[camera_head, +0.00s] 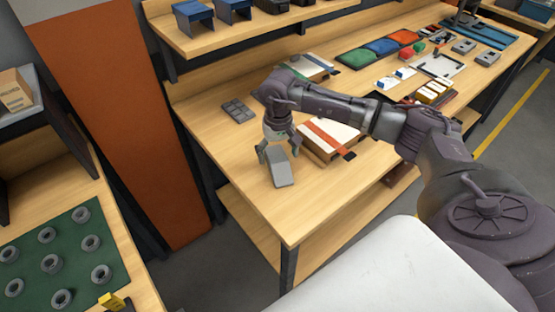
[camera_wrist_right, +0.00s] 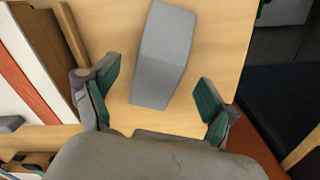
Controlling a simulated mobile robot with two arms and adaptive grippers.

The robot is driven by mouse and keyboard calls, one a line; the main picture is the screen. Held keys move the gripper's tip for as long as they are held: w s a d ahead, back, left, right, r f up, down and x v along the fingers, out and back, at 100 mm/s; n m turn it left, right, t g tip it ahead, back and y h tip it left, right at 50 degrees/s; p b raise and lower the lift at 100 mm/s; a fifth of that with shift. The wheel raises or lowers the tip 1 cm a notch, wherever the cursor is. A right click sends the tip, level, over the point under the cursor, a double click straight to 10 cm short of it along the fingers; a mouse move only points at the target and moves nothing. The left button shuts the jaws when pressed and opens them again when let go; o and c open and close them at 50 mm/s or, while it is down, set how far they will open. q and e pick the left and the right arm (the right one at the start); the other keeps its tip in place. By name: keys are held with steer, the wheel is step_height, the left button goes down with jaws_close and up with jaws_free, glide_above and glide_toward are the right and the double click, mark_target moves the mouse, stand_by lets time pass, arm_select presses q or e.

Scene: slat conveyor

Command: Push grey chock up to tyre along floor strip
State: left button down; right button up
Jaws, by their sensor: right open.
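The grey chock (camera_head: 281,169) is a block with a sloped face, lying on the wooden bench near its left front corner. It also shows in the right wrist view (camera_wrist_right: 164,52). My right gripper (camera_head: 279,152) is open just above and behind the chock. In the wrist view its green-padded fingers (camera_wrist_right: 160,82) stand either side of the chock's near end, with a gap to each. Whether they reach bench height is unclear. A reddish-orange strip (camera_head: 326,136) lies on a white-topped board right of the gripper. I cannot make out a tyre there. My left gripper is not in view.
A dark segmented tray (camera_head: 238,111) lies behind and left of my gripper. A green mat (camera_head: 68,264) with several grey rings lies on another bench.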

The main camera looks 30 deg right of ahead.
mark_target(278, 159)
step_height(278, 159, down, 2)
steer(key=shift+s+f+p, duration=0.1)
steer(key=shift+f+p, duration=0.1)
steer(key=shift+p, duration=0.2)
steer(key=shift+f, duration=0.5)
steer(key=c, duration=1.6)
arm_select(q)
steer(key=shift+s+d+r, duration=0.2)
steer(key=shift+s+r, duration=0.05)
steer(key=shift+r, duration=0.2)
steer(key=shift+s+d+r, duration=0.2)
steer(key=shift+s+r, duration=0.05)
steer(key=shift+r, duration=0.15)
arm_select(e)
steer(key=shift+o, duration=0.2)
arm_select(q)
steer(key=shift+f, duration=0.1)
